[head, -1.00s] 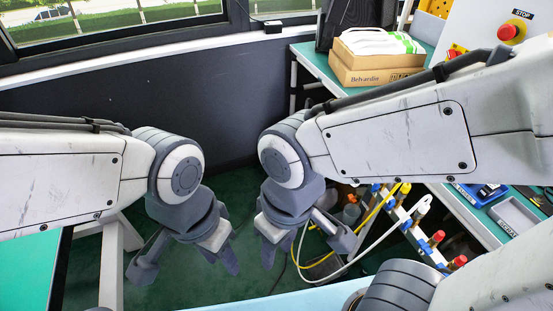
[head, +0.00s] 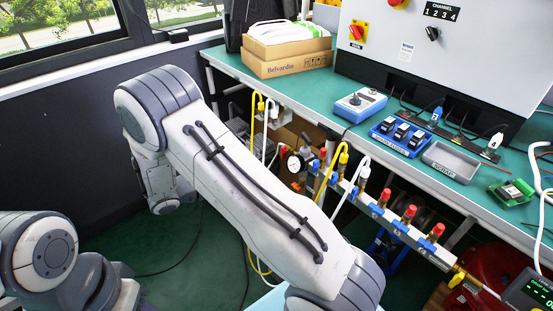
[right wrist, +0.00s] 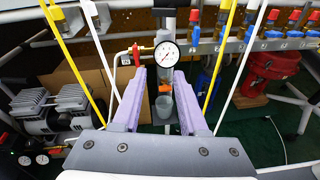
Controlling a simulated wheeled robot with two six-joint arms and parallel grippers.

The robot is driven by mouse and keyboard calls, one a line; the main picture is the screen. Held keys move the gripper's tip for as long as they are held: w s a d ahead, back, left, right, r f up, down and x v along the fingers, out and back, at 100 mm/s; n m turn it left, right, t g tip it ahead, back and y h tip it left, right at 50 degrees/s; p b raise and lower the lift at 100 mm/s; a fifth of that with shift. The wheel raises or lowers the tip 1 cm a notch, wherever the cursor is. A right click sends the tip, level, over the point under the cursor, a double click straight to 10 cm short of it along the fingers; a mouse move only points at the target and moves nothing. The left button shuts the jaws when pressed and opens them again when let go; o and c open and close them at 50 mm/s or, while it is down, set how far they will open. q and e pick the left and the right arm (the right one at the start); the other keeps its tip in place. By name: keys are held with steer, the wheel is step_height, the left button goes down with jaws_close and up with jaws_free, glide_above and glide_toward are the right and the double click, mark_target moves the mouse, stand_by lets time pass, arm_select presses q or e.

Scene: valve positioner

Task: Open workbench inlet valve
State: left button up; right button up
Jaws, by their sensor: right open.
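In the right wrist view, my right gripper (right wrist: 160,75) is open and empty. Its two purple fingers point toward a round white gauge (right wrist: 166,55) on an upright grey fitting. A small red valve handle (right wrist: 136,55) stands upright on the pipe left of the gauge, close beyond the left fingertip; I cannot tell if they touch. In the head view, the gauge (head: 293,163) shows beside my right arm, which hides the right gripper. My left wrist is at the lower left; its gripper (head: 120,293) is partly cut off. I cannot tell which valve is the inlet.
A manifold (head: 395,222) with several red and blue fittings runs along the bench front. A yellow valve (head: 457,276) sits at its right end. Yellow and white hoses (right wrist: 65,65) hang beside the right gripper. A compressor (right wrist: 55,110) stands low at left.

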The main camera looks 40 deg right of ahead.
mark_target(282, 152)
steer(key=w+d+f+n, duration=0.1)
steer(key=d, duration=0.3)
steer(key=w+d+f+t+h+b, duration=0.1)
steer(key=w+d, duration=0.1)
steer(key=d, duration=0.2)
steer(key=w+d+f+n+h, duration=0.1)
steer(key=d+f, duration=0.1)
steer(key=d, duration=0.3)
steer(key=shift+w+n+t+b, duration=0.25)
steer(key=shift+n+t+b, duration=0.05)
steer(key=shift+t+b, duration=0.1)
steer(key=shift+c, duration=0.3)
jaws_close()
